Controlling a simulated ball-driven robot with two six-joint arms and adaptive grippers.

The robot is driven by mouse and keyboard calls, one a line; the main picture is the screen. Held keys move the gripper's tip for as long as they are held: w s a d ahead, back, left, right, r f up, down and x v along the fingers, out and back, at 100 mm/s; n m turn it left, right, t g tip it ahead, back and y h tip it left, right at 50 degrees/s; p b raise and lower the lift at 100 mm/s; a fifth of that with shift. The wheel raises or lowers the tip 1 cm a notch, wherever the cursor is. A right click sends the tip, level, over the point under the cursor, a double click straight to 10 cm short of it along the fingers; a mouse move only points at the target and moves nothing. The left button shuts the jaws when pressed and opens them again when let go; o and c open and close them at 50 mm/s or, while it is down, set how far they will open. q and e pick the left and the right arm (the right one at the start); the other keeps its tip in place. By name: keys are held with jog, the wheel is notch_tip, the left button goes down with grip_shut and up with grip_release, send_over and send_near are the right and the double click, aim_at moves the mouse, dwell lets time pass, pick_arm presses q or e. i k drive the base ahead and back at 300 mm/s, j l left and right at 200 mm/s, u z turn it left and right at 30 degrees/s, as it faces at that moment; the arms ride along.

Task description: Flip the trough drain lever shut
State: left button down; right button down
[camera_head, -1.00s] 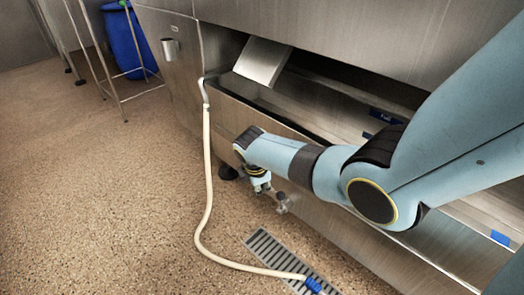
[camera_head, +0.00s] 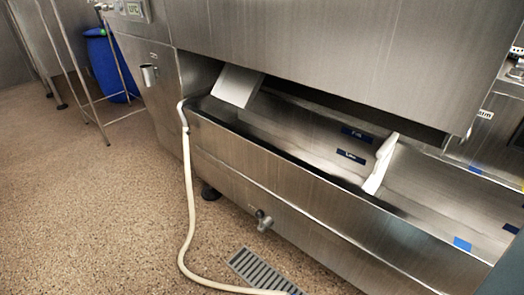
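A long stainless steel trough (camera_head: 290,200) stands under a large steel machine. A small metal drain valve (camera_head: 264,222) sticks out low on the trough's front wall, above the floor. It is small in the picture, and I cannot tell which way its lever points. Neither of my grippers is in view. Only a dark bluish piece, possibly part of my arm, shows at the bottom right corner.
A pale hose (camera_head: 188,200) hangs from the trough's left end and runs along the floor towards a floor drain grate (camera_head: 262,270). A white divider (camera_head: 381,163) stands in the trough. A blue barrel (camera_head: 108,65) stands back left. The floor at left is clear.

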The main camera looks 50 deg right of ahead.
aim_at(260, 214)
jog(key=k+z, duration=0.1)
jog(key=z, duration=0.25)
jog(key=k+l+z, duration=0.1)
jog(key=z, duration=0.3)
jog(key=k+l+z, duration=0.1)
jog(key=z, duration=0.25)
